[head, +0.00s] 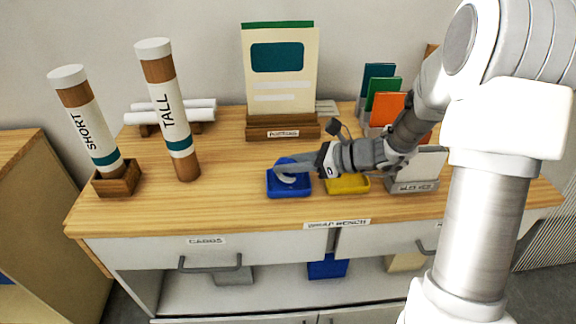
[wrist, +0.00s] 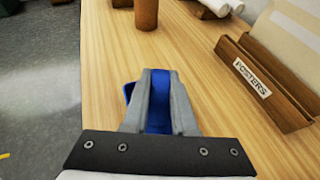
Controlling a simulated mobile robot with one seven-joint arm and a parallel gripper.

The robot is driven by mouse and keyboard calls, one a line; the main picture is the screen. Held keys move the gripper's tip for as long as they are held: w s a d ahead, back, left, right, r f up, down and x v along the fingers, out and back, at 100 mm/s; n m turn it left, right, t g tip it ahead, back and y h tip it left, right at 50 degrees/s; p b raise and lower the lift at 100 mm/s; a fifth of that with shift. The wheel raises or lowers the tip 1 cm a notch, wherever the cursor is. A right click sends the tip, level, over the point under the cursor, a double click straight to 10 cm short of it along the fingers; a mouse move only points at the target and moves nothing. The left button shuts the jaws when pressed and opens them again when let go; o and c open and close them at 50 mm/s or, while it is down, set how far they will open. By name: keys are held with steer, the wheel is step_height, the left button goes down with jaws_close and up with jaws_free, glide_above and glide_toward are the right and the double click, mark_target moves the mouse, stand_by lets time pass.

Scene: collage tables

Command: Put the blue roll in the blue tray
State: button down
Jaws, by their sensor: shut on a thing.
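The blue tray (head: 288,192) sits on the wooden bench top near its front edge, and a small blue part of it (wrist: 128,91) shows beside my gripper's left finger in the wrist view. My gripper (head: 283,170) reaches in from the right and is at the tray, low over it. In the wrist view my gripper (wrist: 158,78) is shut on the blue roll (wrist: 159,105), which shows as a blue strip between the fingers. In the head view the fingers cover much of the roll, and I cannot tell whether it touches the tray floor.
A yellow tray (head: 347,185) stands right of the blue tray, partly under my arm. A tall tube (head: 168,110) and a short tube (head: 90,125) stand at left. A poster holder (head: 283,132) is behind. Bench space left of the tray is clear.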

steer(key=shift+f, duration=0.2)
steer(key=c, duration=0.7)
jaws_free()
steer(key=shift+r, duration=0.15)
steer(key=shift+d+r, duration=0.15)
steer(key=shift+r, duration=0.05)
steer(key=p+v, duration=0.1)
steer(key=v, duration=1)
steer(key=shift+s+d+p, duration=0.2)
steer(key=shift+d+p, duration=0.1)
steer(key=shift+p, duration=0.05)
